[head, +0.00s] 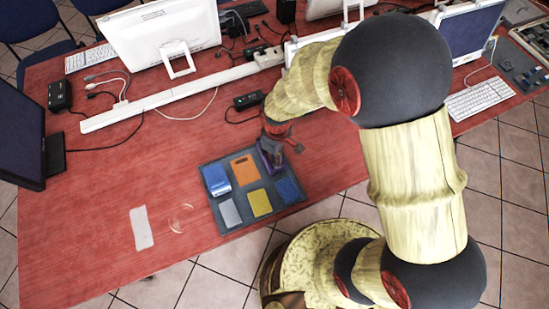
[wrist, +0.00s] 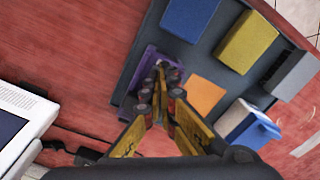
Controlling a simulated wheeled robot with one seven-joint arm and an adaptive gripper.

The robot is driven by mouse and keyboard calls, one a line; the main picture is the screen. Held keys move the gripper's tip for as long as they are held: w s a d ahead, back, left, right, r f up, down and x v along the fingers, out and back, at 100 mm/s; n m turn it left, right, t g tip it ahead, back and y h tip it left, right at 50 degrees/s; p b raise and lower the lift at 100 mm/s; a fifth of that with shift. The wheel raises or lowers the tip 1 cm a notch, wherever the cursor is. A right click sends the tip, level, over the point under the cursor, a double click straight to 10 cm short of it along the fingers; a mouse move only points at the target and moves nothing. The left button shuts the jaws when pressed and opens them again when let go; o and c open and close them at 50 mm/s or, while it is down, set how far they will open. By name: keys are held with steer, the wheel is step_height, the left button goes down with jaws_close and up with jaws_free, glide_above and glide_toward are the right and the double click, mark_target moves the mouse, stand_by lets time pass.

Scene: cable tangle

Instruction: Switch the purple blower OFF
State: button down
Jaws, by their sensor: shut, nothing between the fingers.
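The purple blower (wrist: 150,58) is a purple block on the dark grey tray (wrist: 205,60), partly hidden by my fingers in the wrist view. In the head view, a bit of the purple blower (head: 264,157) shows beside my gripper (head: 284,146). In the wrist view, my gripper (wrist: 160,72) is shut and empty, its fingertips over the purple blower. I cannot tell whether they touch it. Its switch and its on or off state cannot be made out.
Around it on the tray sit an orange block (head: 244,167), yellow block (head: 260,203), grey block (head: 230,213) and blue blocks (head: 216,180). A black adapter (head: 247,101) and cables lie behind. The red table (head: 90,220) is mostly clear at the left.

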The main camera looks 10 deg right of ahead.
steer(key=shift+f, duration=0.25)
steer(key=shift+r, duration=0.15)
steer(key=shift+r+p, duration=2.65)
steer(key=shift+r, duration=0.75)
